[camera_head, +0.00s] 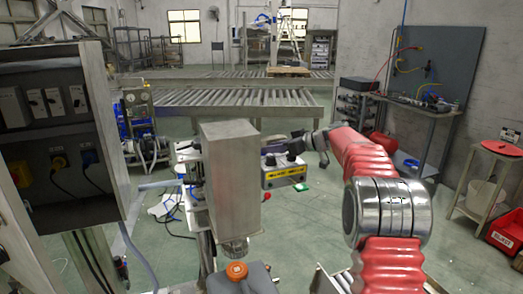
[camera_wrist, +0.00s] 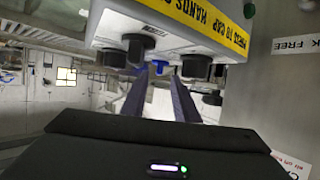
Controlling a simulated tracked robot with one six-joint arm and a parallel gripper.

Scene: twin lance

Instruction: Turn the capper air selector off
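A control box (camera_head: 284,173) with a yellow label stands at the centre of the head view. It also fills the upper part of the wrist view (camera_wrist: 165,22), where the label reads upside down. Several dark knobs stick out of it there, including a black knob (camera_wrist: 137,46) and another black knob (camera_wrist: 195,67). A blue knob (camera_wrist: 160,67) shows between the ends of my fingers. I cannot tell which knob is the capper air selector. My gripper (camera_wrist: 158,74) is open, its two fingers apart; contact with the blue knob is unclear. In the head view my gripper (camera_head: 299,147) is beside the box.
A grey metal column (camera_head: 232,175) stands directly left of the box. An electrical cabinet (camera_head: 50,130) is at the left, with roller conveyors (camera_head: 225,103) behind. Open green floor lies between.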

